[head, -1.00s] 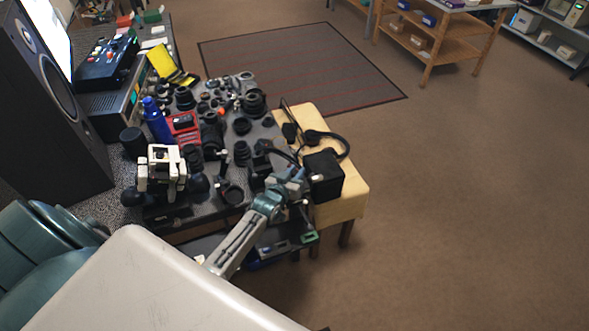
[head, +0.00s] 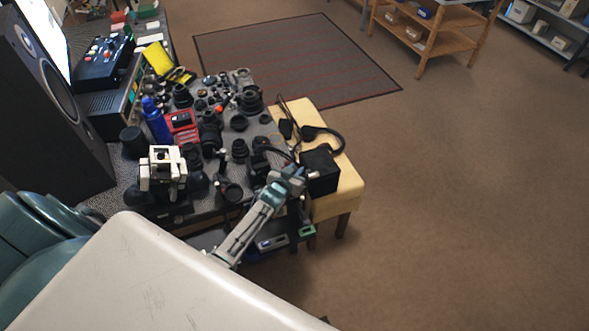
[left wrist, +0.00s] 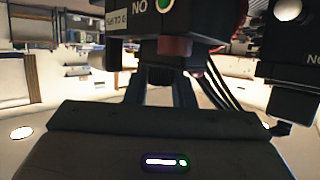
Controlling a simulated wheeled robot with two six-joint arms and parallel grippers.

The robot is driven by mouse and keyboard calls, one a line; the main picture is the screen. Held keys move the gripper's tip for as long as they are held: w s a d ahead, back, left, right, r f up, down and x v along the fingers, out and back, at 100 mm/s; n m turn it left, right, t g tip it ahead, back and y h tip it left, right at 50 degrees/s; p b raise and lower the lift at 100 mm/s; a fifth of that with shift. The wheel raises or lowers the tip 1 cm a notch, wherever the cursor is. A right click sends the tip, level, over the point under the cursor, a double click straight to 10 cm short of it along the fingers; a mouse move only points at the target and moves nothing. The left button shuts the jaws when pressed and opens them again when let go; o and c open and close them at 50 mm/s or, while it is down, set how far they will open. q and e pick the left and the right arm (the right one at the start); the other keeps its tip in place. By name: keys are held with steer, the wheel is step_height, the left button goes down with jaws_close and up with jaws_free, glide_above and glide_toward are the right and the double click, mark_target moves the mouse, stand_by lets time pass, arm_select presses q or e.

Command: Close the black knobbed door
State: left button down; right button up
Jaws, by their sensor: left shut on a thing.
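A black box (head: 319,172) stands on the yellow-topped stool at the table's right edge. My left gripper (head: 296,178) is at the left side of this box, shut on a dark part there. I cannot tell whether that part is the knob or the edge of a door, nor how far any door stands open. In the left wrist view, my dark fingers (left wrist: 165,85) reach up to a black body (left wrist: 208,20) with white lettering and a green light. A black piece with a round pale knob (left wrist: 288,10) shows at the right. My right gripper is not in view.
The dark table (head: 215,200) is crowded with lenses and tools, including a blue bottle (head: 155,120) and a red meter (head: 182,124). A headset (head: 328,138) lies on the stool (head: 345,195) behind the box. The floor to the right is clear.

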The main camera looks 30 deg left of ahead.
arm_select(q)
steer(key=shift+s+f, duration=0.1)
steer(key=c, duration=1.2)
jaws_free()
steer(key=shift+c, duration=0.2)
